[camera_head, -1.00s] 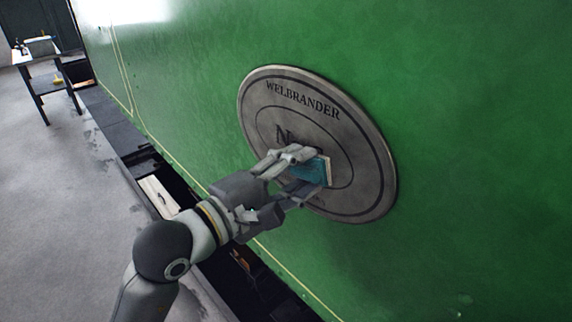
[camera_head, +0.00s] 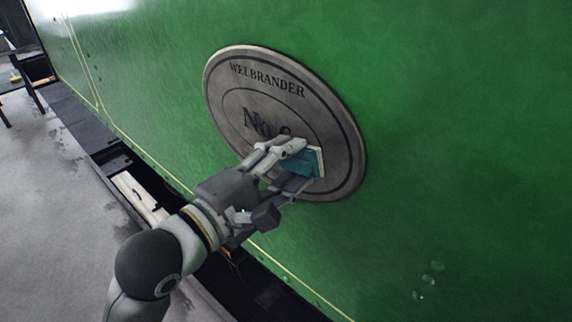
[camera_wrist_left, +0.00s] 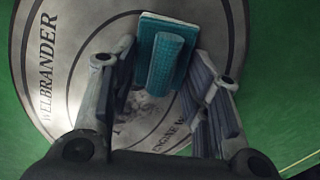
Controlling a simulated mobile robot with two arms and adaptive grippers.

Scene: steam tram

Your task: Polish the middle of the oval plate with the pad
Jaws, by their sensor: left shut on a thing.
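The oval plate (camera_head: 240,100) is grey metal with a dark ring, the word WELBRANDER and a partly covered number. It is fixed to the green side panel; it also shows in the left wrist view (camera_wrist_left: 85,55). My left gripper (camera_head: 296,166) is shut on the teal pad (camera_head: 303,163), which has a pale face toward the plate. The pad is over the lower right part of the plate, right of and below the number. In the left wrist view the pad (camera_wrist_left: 178,62) shows its raised grip between the fingers. I cannot tell whether its face touches the plate. My right gripper is not in view.
The green panel (camera_head: 440,130) fills the right side, with small pale droplets or marks (camera_head: 425,280) low on it. A dark ledge with gaps (camera_head: 110,160) runs along its foot. Grey floor (camera_head: 55,220) is clear at left; part of a dark-legged stand (camera_head: 32,92) shows far left.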

